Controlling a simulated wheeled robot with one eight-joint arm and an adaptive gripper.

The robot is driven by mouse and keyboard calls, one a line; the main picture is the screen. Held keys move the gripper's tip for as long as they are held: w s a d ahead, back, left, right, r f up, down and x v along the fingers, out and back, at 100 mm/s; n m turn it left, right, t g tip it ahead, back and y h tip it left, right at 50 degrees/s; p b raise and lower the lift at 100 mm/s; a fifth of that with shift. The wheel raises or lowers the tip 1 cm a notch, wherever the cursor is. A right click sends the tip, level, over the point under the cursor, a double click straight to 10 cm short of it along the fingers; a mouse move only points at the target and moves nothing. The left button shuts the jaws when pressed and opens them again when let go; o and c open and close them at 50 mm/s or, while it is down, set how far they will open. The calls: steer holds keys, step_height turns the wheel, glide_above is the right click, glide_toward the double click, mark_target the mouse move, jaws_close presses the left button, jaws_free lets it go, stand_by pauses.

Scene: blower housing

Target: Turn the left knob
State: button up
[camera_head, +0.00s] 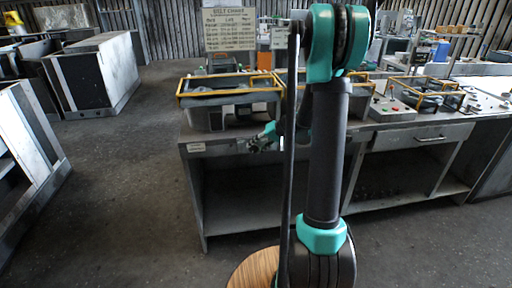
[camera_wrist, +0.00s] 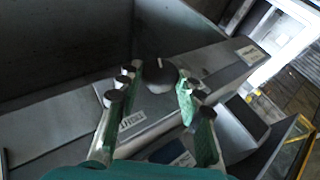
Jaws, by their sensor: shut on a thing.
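A dark round knob (camera_wrist: 160,74) with a pale mark on its rim sits on a grey panel (camera_wrist: 80,125) in the wrist view. My gripper (camera_wrist: 166,80) has its green-tipped fingers on either side of this knob and is shut on it. In the head view my gripper (camera_head: 263,139) is at the front of the bench, below a grey housing (camera_head: 205,118) with a yellow frame. The knob is too small or hidden there. I cannot tell from these views whether another knob stands beside it.
A bench (camera_head: 225,150) with open shelves runs across the middle, with a drawer (camera_head: 420,138) at right. A sign (camera_head: 229,30) stands behind the housing. A control box (camera_head: 392,109) with coloured buttons is farther right. Cabinets (camera_head: 95,75) stand at left, with clear floor between.

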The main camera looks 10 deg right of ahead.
steer(key=shift+y, duration=0.3)
steer(key=o, duration=1.2)
steer(key=shift+c, duration=0.2)
steer(key=v, duration=1.2)
